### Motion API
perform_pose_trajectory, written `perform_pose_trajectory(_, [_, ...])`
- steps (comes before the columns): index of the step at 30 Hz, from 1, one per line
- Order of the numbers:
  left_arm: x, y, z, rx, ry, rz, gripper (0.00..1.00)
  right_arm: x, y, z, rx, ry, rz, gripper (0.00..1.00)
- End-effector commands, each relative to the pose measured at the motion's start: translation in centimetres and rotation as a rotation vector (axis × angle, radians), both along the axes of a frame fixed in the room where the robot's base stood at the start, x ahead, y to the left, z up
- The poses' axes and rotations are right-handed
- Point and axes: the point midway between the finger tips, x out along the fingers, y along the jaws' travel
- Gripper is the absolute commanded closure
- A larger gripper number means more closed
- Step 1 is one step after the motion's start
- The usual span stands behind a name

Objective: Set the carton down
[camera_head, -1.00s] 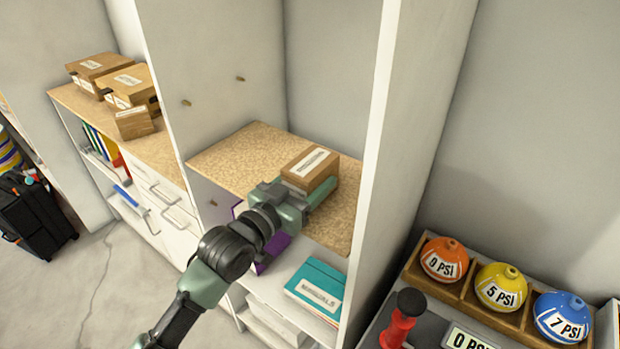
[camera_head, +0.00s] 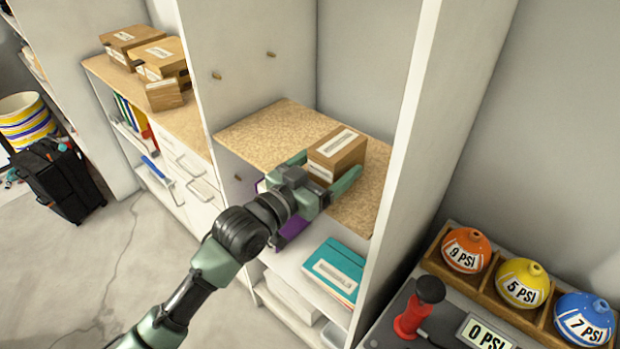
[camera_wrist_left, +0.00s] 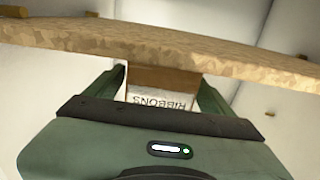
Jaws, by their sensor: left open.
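The carton (camera_head: 336,153) is a small brown box with a white label. It sits on the speckled tan shelf board (camera_head: 262,135), near its front edge, in the head view. In the left wrist view the carton (camera_wrist_left: 160,80) shows between the fingers, with a label reading "RIBBONS". My left gripper (camera_head: 325,172) is open, with one finger on each side of the carton and small gaps visible. The carton's underside is hidden. My right gripper is not in view.
Upright white panels (camera_head: 405,150) bound the shelf on both sides. A teal box (camera_head: 335,270) lies on the shelf below. More brown cartons (camera_head: 160,60) stand on the left cabinet. Labelled coloured balls (camera_head: 522,283) sit at right. The board's back left is clear.

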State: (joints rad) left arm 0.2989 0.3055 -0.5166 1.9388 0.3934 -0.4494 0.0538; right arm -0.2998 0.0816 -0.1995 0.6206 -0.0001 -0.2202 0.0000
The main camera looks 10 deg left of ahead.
Motion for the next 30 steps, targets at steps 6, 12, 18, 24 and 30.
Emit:
perform_pose_trajectory(6, [-4.0, 2.9, -0.3, 0.003, 0.001, 0.001, 0.17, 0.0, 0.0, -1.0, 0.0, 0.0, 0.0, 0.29])
perform_pose_trajectory(12, [-6.9, 5.0, -0.3, 0.002, 0.001, 0.001, 0.17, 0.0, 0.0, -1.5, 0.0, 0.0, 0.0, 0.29])
perform_pose_trajectory(18, [-8.1, 5.8, 0.0, 0.0, 0.0, 0.0, 0.17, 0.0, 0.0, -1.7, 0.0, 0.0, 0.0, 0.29])
perform_pose_trajectory(24, [-8.2, 5.9, 0.0, -0.001, 0.001, 0.0, 0.17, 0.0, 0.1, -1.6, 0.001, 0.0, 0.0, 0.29])
perform_pose_trajectory(30, [-8.1, 5.9, 0.0, -0.001, 0.001, 0.0, 0.17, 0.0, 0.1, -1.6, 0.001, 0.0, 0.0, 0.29])
